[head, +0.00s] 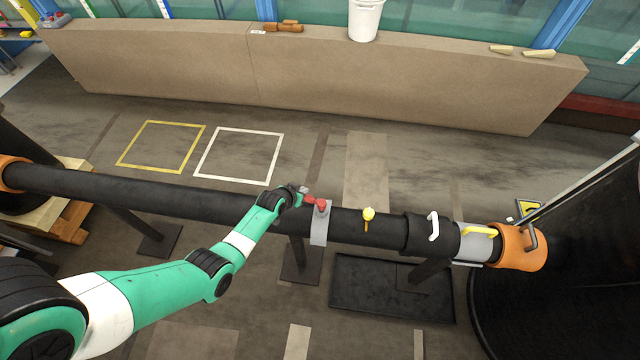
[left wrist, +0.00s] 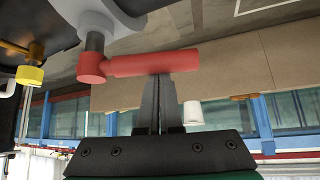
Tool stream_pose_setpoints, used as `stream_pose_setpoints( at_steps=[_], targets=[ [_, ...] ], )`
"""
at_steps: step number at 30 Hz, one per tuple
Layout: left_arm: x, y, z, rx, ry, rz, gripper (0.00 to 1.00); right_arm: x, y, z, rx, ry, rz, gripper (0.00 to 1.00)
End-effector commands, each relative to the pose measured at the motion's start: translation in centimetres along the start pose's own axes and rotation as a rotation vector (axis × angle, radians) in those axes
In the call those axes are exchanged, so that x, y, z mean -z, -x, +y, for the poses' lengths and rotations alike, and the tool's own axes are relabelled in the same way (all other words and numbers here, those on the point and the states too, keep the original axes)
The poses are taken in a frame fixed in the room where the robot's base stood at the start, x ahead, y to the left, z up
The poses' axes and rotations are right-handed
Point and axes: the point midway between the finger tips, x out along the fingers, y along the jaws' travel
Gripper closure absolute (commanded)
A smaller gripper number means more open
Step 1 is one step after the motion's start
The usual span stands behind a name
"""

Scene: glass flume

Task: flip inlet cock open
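A cock with a red handle (head: 320,204) sits on the black pipe (head: 150,192), close to a grey band (head: 321,228). In the left wrist view the red handle (left wrist: 153,63) lies level across the picture, with its round red hub at its left end. My left gripper (head: 301,193) is at the handle's left side in the head view. In the left wrist view its two dark fingers (left wrist: 164,80) are close together, empty between them, with their tips at the handle's lower edge. Whether they touch it I cannot tell. My right gripper is out of view.
A yellow knob (head: 368,214) sits on the pipe to the right. Beyond it are a white handle (head: 434,227), a yellow lever (head: 480,231) and an orange collar (head: 520,247). A black tray (head: 375,300) lies below. A long tan wall (head: 320,75) with a white bucket (head: 364,20) stands behind.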

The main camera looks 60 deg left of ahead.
Motion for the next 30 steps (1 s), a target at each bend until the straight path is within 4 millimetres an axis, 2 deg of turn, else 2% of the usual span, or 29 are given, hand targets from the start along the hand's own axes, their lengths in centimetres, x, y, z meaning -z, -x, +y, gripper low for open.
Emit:
stream_pose_setpoints(
  at_steps=[3, 12, 30],
  targets=[
    [-0.8, 0.8, -0.7, 0.007, 0.009, -0.004, 1.0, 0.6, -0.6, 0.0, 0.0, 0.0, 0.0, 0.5],
    [-1.9, 1.5, -0.7, 0.007, 0.01, -0.005, 1.0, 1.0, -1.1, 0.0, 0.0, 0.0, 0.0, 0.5],
    [-2.2, 1.8, -0.5, 0.006, 0.009, -0.006, 1.0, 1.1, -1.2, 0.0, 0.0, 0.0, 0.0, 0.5]
  ],
)
